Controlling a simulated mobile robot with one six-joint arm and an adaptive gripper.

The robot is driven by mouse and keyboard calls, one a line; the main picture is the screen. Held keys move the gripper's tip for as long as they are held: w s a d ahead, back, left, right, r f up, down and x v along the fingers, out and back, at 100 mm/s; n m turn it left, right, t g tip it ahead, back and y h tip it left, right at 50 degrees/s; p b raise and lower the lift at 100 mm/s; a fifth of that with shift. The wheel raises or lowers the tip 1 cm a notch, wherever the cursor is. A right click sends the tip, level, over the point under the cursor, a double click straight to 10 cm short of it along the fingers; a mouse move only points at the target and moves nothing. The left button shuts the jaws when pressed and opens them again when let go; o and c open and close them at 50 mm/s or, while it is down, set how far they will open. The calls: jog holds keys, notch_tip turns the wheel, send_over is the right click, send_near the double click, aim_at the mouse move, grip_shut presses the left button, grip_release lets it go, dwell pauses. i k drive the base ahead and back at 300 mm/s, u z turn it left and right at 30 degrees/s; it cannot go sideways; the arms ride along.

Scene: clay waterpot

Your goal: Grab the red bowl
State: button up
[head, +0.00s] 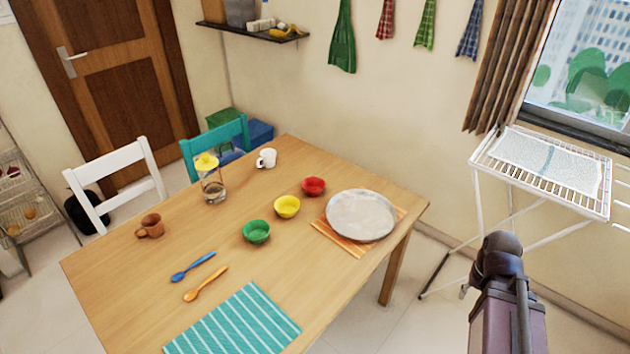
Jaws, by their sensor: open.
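The red bowl (313,187) stands upright on the wooden table (215,240), in the head view, toward the table's far right side. It is small and looks empty. A yellow bowl (287,206) stands close to its lower left, and a large pale round plate (361,215) lies to its lower right. Nothing covers the red bowl. A dark part of my arm rises at the lower right, off the table and well apart from the bowl. The fingers of my gripper do not show.
A green bowl (256,231), white mug (266,158), brown mug (150,226), glass jar with yellow top (212,181), blue spoon (193,266), orange spoon (206,284) and striped teal mat (233,322) are on the table. A drying rack (590,204) stands right. Two chairs stand behind.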

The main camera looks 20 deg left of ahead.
aim_at(313, 186)
jog(key=u, duration=0.6)
jog(key=i, duration=1)
jog(key=u, duration=0.65)
